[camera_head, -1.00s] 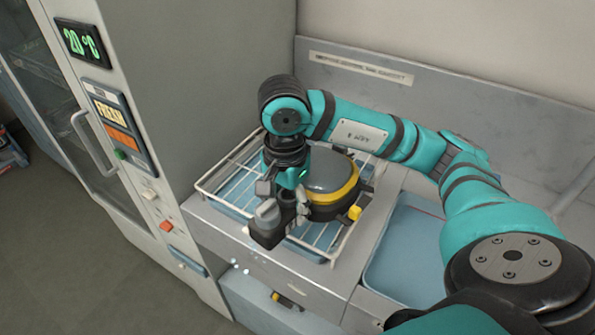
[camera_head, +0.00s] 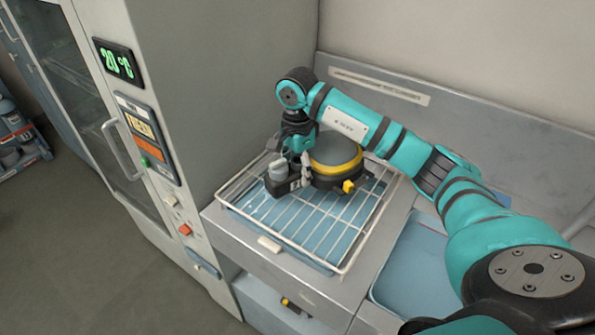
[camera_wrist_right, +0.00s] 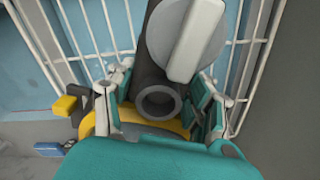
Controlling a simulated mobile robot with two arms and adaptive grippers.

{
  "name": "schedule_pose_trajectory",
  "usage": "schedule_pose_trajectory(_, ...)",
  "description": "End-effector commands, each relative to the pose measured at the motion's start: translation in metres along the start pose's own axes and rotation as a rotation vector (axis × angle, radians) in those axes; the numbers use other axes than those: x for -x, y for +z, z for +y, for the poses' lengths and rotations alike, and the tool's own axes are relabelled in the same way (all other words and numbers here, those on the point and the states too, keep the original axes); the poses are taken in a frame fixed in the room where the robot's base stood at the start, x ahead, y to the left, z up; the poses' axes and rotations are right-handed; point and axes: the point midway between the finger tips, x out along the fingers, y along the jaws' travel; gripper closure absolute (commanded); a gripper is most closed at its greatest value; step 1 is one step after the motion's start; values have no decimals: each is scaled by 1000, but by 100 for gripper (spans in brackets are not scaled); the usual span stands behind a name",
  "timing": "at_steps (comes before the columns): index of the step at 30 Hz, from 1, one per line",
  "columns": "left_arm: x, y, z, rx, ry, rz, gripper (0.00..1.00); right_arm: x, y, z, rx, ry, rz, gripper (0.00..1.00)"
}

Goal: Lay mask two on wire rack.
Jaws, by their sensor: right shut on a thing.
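The mask (camera_head: 335,152), with a grey round visor, yellow rim and dark body, is at the back of the wire rack (camera_head: 345,268). I cannot tell whether it rests on the wires or hangs just above them. My right gripper (camera_head: 298,162) is shut on the mask at its left side, by the dark fitting. In the right wrist view, my gripper fingers (camera_wrist_right: 165,92) flank the dark tube (camera_wrist_right: 157,102), and part of the yellow rim (camera_wrist_right: 172,128) shows below. The rack's front and middle are bare. My left gripper is not in view.
A tall grey cabinet (camera_head: 205,90) with a 20°C display stands close to the rack's left. A blue basin (camera_head: 425,262) is to the right. A wall panel (camera_head: 455,125) rises behind. A blue shelf with items (camera_head: 20,140) is at far left.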

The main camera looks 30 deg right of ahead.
Motion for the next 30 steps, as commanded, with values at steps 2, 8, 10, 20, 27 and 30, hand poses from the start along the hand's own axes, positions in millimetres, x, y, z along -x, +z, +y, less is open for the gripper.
schedule_pose_trajectory(2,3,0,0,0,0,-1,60,2,-2,-5,0,-2,-1,99)
schedule_pose_trajectory(8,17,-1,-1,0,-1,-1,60,-16,-3,-5,2,4,-1,99)
schedule_pose_trajectory(10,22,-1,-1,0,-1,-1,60,-25,-3,-6,0,2,-2,99)
schedule_pose_trajectory(20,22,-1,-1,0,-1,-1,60,-35,-3,-7,1,-3,0,99)
schedule_pose_trajectory(27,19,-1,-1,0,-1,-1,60,-39,-3,-6,1,0,0,36)
schedule_pose_trajectory(30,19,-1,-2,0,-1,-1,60,-39,-3,-6,1,0,0,24)
